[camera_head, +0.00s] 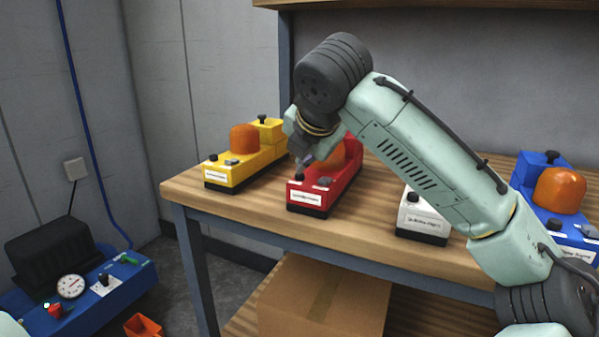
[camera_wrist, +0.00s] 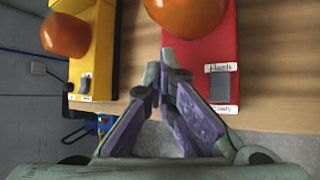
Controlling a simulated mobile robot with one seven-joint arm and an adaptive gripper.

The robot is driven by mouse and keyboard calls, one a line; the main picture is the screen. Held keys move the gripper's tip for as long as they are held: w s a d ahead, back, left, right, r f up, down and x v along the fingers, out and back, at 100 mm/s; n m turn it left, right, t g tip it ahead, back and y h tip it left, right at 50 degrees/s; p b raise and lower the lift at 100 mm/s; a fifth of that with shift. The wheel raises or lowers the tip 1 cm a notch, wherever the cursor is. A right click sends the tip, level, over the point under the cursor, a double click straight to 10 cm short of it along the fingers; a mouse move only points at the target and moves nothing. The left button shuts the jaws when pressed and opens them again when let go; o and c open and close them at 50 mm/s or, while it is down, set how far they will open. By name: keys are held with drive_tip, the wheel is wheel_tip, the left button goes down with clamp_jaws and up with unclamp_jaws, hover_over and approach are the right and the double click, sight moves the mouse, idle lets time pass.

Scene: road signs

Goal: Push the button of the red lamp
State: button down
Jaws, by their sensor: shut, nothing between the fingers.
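The red lamp (camera_head: 346,183) stands on the wooden table with an orange dome, partly hidden by my gripper. On its front end are a black round button (camera_head: 299,177) at left and a grey rocker switch (camera_head: 322,182) at right. My gripper (camera_head: 304,163) is shut and empty, pointing down just above the black button; I cannot tell whether it touches. In the wrist view my shut fingers (camera_wrist: 168,62) lie over the left side of the red lamp (camera_wrist: 225,48). The grey switch (camera_wrist: 219,88) shows to their right; the black button is hidden there.
A yellow lamp (camera_head: 230,175) stands close to the left. A white unit (camera_head: 421,222) and a blue lamp (camera_head: 558,225) stand to the right. A cardboard box (camera_head: 322,300) sits under the table (camera_head: 270,222). A blue device (camera_head: 90,300) is at lower left.

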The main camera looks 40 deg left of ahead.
sight(304, 175)
drive_tip(key=shift+r+p, duration=0.6)
drive_tip(key=shift+p, duration=0.35)
wheel_tip(304, 175, up, 6)
drive_tip(key=p, duration=0.7)
drive_tip(key=shift+f, duration=0.1)
